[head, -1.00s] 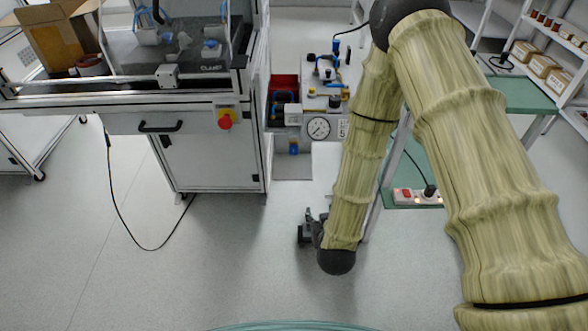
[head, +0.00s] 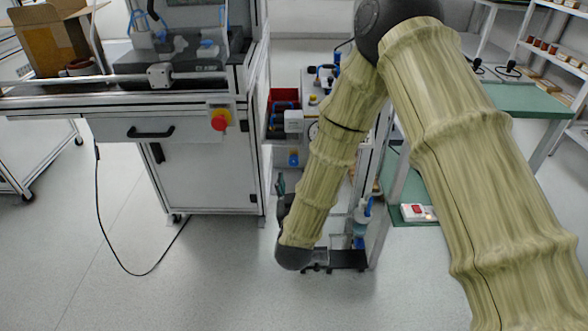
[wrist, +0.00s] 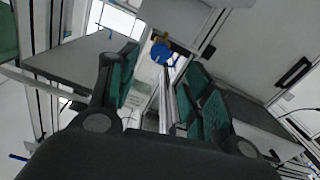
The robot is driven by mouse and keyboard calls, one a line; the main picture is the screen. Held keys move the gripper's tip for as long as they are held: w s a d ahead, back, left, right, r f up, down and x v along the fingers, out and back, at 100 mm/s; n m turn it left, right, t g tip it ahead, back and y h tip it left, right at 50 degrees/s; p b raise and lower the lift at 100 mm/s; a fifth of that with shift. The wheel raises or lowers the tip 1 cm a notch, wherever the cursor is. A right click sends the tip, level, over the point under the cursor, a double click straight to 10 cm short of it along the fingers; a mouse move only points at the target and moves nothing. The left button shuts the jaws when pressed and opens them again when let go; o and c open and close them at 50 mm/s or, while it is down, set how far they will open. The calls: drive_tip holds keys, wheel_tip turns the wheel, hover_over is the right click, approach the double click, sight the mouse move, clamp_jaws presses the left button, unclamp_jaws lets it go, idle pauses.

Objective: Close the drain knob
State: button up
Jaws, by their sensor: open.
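A round blue knob (wrist: 161,53) with a brass-coloured part hangs under a light grey box in the upper middle of the wrist view. A small blue part (head: 293,159) under the test unit in the head view appears to be the same knob. My gripper (wrist: 162,88) is open and empty, with green-padded fingers on either side of the line towards the knob. The knob lies beyond the fingertips and apart from them. In the head view one dark fingertip (head: 281,186) shows left of my forearm; the rest is mostly hidden.
A white cabinet (head: 210,175) with a red emergency button (head: 219,120) stands close on the left. A metal frame with a blue-topped fitting (head: 362,210) and a black base plate (head: 345,260) is on the right. Grey floor is clear in front.

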sight(294, 163)
drive_tip(key=w+b, duration=0.1)
drive_tip(key=w, duration=0.6)
drive_tip(key=shift+w, duration=0.3)
drive_tip(key=c, duration=1)
drive_tip(key=shift+c, duration=0.2)
